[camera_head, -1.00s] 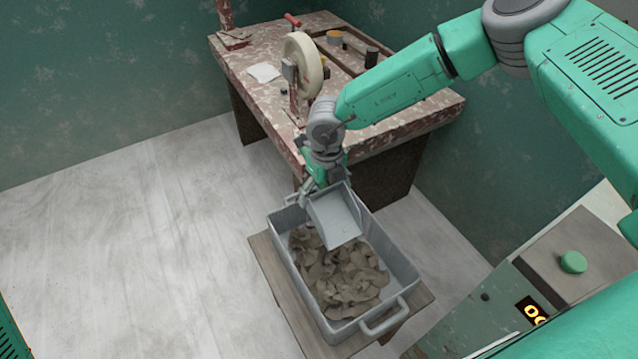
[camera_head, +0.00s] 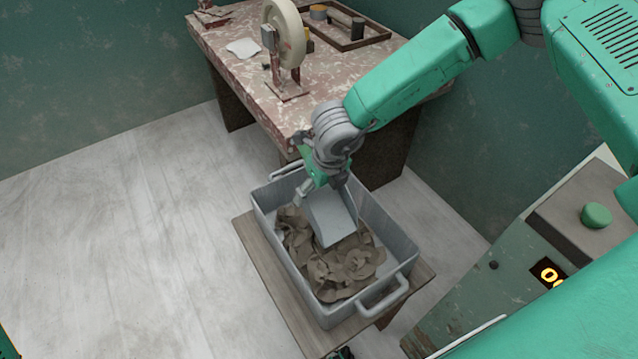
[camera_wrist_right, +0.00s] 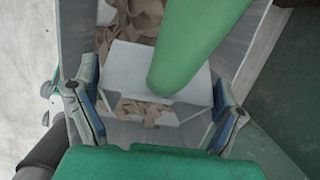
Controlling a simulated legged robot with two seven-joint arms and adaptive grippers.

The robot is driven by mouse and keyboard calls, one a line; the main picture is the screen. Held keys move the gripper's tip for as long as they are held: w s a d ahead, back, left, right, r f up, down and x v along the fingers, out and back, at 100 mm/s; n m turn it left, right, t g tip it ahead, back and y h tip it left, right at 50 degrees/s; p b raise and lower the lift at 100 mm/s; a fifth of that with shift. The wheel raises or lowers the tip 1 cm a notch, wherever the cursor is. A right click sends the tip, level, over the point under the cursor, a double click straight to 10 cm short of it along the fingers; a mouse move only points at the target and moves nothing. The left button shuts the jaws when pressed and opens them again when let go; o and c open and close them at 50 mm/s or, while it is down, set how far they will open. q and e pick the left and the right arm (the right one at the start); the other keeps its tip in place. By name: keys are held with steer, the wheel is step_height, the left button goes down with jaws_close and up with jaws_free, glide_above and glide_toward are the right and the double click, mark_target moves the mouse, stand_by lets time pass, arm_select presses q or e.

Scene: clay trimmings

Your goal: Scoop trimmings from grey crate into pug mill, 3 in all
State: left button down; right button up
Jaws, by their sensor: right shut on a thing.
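The grey crate (camera_head: 400,243) holds a heap of brown-grey clay trimmings (camera_head: 345,268). My right gripper (camera_head: 322,180) is over its far end, shut on the handle of a grey scoop (camera_head: 330,214). The scoop is tilted down, its front edge at the trimmings; whether it has dug in is unclear. In the right wrist view, the green handle (camera_wrist_right: 200,45) crosses in front of the scoop (camera_wrist_right: 133,70), and some trimmings show there. A green-grey machine (camera_head: 470,318) with a lit display, possibly the pug mill, stands at right. A small dark piece at the bottom edge may be my left gripper (camera_head: 341,353).
The crate stands on a low wooden stand (camera_head: 262,262). A worn workbench (camera_head: 250,85) with a pale wheel (camera_head: 284,32) is close behind the crate. The machine has a green knob (camera_head: 597,215) on top. The floor (camera_head: 110,240) at left is clear.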

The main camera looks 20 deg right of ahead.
mark_target(324, 208)
steer(key=shift+s+f+b, duration=0.2)
steer(key=shift+f+b, duration=0.25)
steer(key=shift+f, duration=0.55)
steer(key=shift+s+a+f+b, duration=0.2)
steer(key=shift+f+b, duration=0.25)
steer(key=shift+f, duration=0.3)
steer(key=shift+s+a+f+b, duration=0.15)
steer(key=shift+f+b, duration=0.25)
steer(key=shift+f, duration=0.35)
steer(key=shift+s+d+f, duration=0.1)
steer(key=shift+d+f, duration=0.1)
steer(key=shift+f, duration=0.25)
steer(key=shift+d+f+b, duration=0.15)
steer(key=shift+f+b, duration=0.1)
steer(key=shift+b, duration=0.05)
steer(key=shift+r, duration=0.1)
